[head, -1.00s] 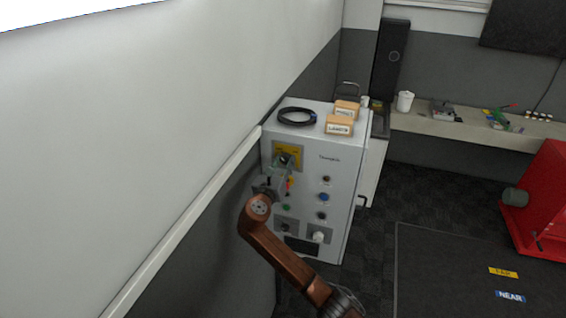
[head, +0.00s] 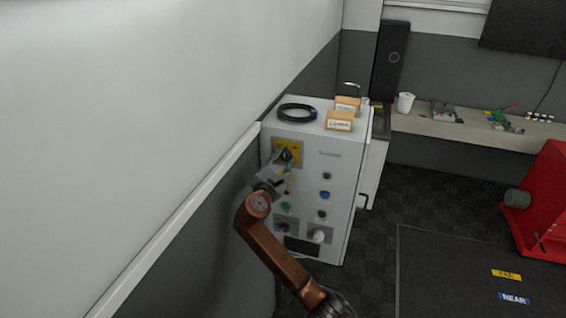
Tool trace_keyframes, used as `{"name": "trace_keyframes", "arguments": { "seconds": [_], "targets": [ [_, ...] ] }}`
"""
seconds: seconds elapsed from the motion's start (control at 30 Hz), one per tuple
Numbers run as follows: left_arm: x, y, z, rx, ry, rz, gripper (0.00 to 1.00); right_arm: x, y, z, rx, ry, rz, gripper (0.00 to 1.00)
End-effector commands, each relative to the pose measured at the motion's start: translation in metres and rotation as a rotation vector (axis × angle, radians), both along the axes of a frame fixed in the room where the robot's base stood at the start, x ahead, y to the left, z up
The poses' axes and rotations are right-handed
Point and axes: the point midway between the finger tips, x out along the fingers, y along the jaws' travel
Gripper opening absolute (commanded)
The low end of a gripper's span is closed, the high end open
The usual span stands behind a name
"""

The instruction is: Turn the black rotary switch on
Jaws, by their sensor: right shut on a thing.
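The black rotary switch (head: 285,154) sits on a yellow plate (head: 295,145) at the upper left of the grey control cabinet's front. My right gripper (head: 283,160) reaches up from below and is shut on the switch, covering its lower part. The exact angle of the knob is hard to read behind the fingers. My left gripper does not show in the head view.
The cabinet (head: 335,170) carries several other buttons and knobs, including a blue one (head: 325,195) and a green one (head: 286,206). A black cable coil (head: 297,113) and small boxes (head: 340,120) lie on top. A wall stands close on the left.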

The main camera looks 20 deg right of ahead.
Motion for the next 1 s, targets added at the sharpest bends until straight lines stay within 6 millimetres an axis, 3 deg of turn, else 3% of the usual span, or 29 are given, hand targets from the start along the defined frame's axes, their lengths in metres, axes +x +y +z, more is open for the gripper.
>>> {"name": "trace_keyframes", "arguments": {
  "seconds": [0.6, 1.0],
  "targets": [
    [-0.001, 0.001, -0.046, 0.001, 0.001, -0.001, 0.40, 0.001, 0.004, -0.003, 0.465, -0.312, 0.008, 0.06],
    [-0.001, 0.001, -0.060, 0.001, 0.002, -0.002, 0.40, 0.001, 0.004, -0.001, 0.633, -0.424, 0.010, 0.06]
  ]
}}
